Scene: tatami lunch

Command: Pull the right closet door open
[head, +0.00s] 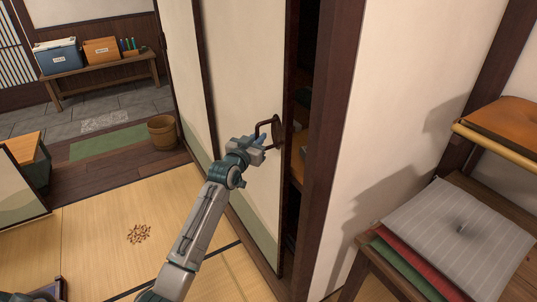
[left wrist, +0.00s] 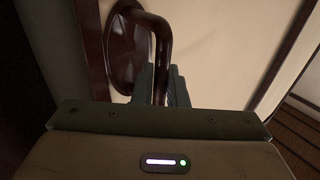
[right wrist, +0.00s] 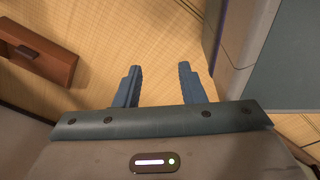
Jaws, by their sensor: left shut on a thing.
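The right closet door (head: 258,85) is a cream sliding panel with a dark frame. A dark gap shows between its right edge and the dark post (head: 332,110), with shelves dimly visible inside. A dark loop handle (head: 276,127) stands on the door near that edge. My left gripper (head: 264,141) is shut on the handle, and the left wrist view shows the handle bar (left wrist: 163,55) between its fingers. The handle's round dark base plate (left wrist: 125,45) is beside it. My right gripper (right wrist: 158,88) is open and empty above the tatami in the right wrist view.
Cushions (head: 460,235) are stacked on a wooden shelf at the right. A wooden bucket (head: 162,133) stands left of the doors. A small brown pile (head: 138,234) lies on the tatami (head: 95,250). A bench (head: 100,75) with boxes stands at the back left.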

